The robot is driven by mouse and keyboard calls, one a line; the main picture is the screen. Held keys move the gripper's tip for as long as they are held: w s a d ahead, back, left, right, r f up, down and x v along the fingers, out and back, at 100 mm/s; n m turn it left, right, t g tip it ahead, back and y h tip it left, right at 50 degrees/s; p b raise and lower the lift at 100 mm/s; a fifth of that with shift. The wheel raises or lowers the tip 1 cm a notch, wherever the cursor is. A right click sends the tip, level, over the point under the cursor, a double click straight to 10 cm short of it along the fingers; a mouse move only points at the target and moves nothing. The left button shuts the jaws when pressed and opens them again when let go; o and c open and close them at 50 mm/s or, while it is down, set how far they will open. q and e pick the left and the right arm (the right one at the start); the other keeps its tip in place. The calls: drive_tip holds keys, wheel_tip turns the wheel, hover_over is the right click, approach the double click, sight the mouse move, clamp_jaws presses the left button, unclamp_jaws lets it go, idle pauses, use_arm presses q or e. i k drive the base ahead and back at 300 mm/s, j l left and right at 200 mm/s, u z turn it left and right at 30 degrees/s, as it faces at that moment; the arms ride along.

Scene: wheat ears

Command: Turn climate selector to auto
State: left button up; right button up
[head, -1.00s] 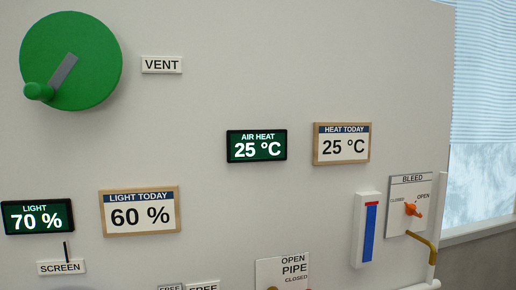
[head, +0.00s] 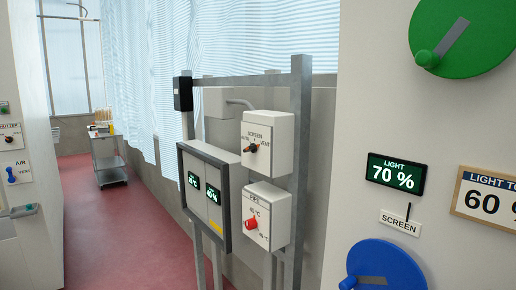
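A white selector box (head: 268,146) hangs on a grey metal frame in the middle of the head view. Its face carries the words SCREEN at the top, AUTO at the left and VENT at the right. A small dark knob (head: 251,148) sits at its centre; it is too small to tell which word it points to. Neither of my grippers is in view.
Below the selector is a white box with a red knob (head: 251,223). A grey-framed cabinet (head: 208,191) with two green displays is beside it. A panel with green (head: 465,35) and blue (head: 385,270) wheels stands close at right. Red floor (head: 120,230) is clear at left; a cart (head: 109,160) stands beyond.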

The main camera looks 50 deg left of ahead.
sight(253, 147)
drive_tip(key=u, duration=1.5)
